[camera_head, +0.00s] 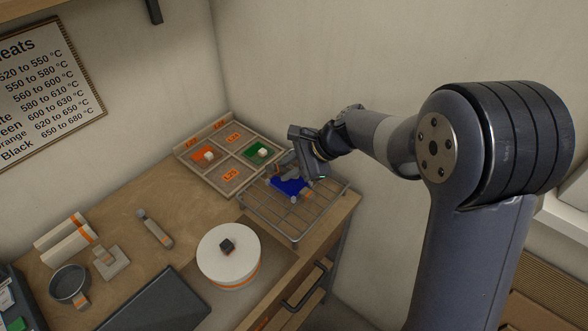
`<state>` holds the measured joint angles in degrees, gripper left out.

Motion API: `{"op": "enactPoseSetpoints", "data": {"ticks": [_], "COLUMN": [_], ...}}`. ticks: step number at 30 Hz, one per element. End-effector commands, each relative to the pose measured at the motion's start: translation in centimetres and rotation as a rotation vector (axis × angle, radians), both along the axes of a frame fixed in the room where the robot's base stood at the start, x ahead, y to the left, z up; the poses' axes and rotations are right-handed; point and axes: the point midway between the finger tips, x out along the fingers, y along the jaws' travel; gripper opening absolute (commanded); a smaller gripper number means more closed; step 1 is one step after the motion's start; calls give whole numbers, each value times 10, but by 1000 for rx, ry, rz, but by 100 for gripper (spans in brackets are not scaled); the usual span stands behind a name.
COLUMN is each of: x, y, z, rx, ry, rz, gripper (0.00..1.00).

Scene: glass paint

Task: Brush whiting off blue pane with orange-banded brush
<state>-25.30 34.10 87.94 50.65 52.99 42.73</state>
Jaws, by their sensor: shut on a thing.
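The blue pane (290,187) lies on the wire rack (272,218) at the right end of the bench. My gripper (285,172) is directly over the pane, pointing down, and is shut on a small tool, seemingly the orange-banded brush. A brownish bit of it shows at the fingers; its band and bristles are too small and hidden to make out. I cannot tell whether it touches the pane. Pale patches show at the pane's edge, but I cannot tell whether they are whiting. The gripper covers part of the pane.
A divided tray (222,177) with orange labels holds an orange pane (203,153) and a green pane (257,150), each bearing a white block. A white round pot (228,258) stands left of the rack. A handled tool (154,229), a block (110,263) and a grey cup (69,284) are further left.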

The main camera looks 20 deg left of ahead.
Motion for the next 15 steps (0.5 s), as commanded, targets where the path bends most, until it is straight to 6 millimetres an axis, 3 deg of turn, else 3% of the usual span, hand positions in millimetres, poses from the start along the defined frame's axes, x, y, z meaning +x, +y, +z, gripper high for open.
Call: {"op": "enactPoseSetpoints", "data": {"ticks": [15], "x": [11], "y": [26], "z": [1], "rx": [1], "ry": [-2], "rz": [1], "gripper": [0]}}
